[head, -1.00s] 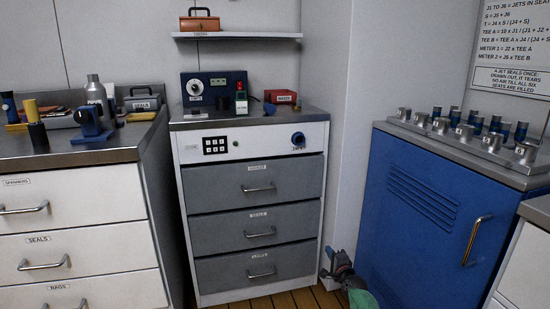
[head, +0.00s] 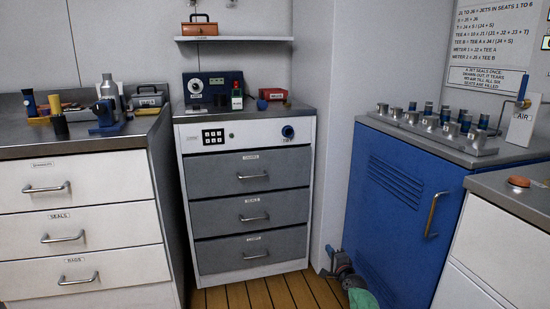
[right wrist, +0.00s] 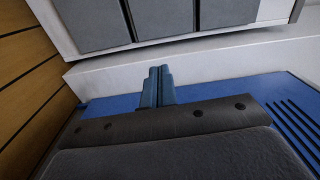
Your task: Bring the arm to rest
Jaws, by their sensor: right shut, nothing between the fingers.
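My right gripper (head: 333,257) is low in the head view, in front of the gap between the grey-drawer cabinet (head: 249,216) and the blue cabinet (head: 395,200). In the right wrist view its two blue-grey fingers (right wrist: 158,86) are together, with nothing between them. They point towards a white wall base, with the blue cabinet surface (right wrist: 200,92) behind them. I cannot tell the exact gap to either cabinet. A green part (head: 362,299) of my arm shows below the gripper. My left gripper is not in view.
A row of metal jets stands on the fill panel top (head: 470,154). A counter with a red button (head: 519,181) is at the right. White drawers (head: 80,228) stand at the left. Wooden floor (head: 262,292) shows in front of the grey drawers.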

